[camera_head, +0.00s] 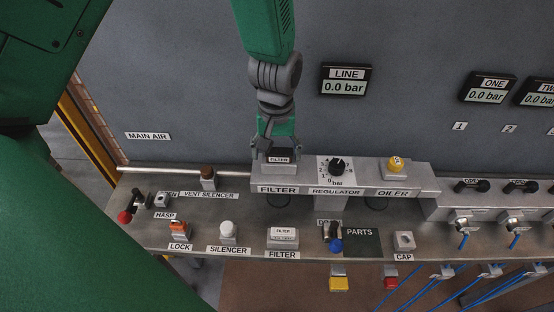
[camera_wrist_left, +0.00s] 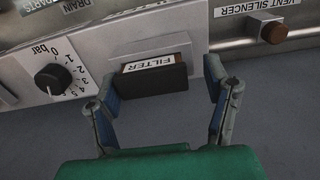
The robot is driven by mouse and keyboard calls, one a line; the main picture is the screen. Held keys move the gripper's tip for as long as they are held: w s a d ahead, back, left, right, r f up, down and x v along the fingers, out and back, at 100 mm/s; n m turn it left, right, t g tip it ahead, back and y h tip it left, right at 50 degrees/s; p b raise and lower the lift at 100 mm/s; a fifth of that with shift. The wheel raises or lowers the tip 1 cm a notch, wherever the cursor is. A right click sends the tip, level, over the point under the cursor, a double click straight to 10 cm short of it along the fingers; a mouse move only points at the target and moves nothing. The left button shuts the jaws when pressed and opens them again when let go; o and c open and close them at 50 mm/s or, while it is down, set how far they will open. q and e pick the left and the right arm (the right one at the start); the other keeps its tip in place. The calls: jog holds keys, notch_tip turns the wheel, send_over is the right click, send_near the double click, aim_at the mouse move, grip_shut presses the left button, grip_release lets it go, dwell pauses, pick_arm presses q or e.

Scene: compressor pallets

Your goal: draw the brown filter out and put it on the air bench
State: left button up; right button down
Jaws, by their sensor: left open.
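The brown filter (camera_head: 279,155) sits in the filter housing at the left end of the grey air unit. In the left wrist view it is a dark block (camera_wrist_left: 152,80) with a white FILTER label, seated in a pale recess. My left gripper (camera_head: 276,150) is over it from above. In the wrist view its fingers (camera_wrist_left: 160,95) are spread wide, one on each side of the filter, with visible gaps. The air bench (camera_head: 207,214) is the grey shelf below and in front of the unit. My right gripper is not in view.
A white filter (camera_head: 283,235) stands on the bench between the white silencer (camera_head: 228,229) and the PARTS plate (camera_head: 362,243). The regulator knob (camera_head: 337,166) and yellow-topped oiler (camera_head: 396,165) are right of the housing. The brown vent silencer (camera_head: 208,177) is left of it.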

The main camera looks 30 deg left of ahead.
pick_arm(q)
jog(key=shift+d+r, duration=0.1)
jog(key=shift+d, duration=0.7)
jog(key=shift+s+a+p, duration=0.2)
jog(key=shift+a+p, duration=0.15)
jog(key=shift+a, duration=0.6)
jog(key=shift+d, duration=0.5)
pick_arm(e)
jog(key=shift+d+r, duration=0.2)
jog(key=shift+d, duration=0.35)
pick_arm(q)
jog(key=shift+a+p, duration=0.25)
jog(key=shift+p, duration=0.1)
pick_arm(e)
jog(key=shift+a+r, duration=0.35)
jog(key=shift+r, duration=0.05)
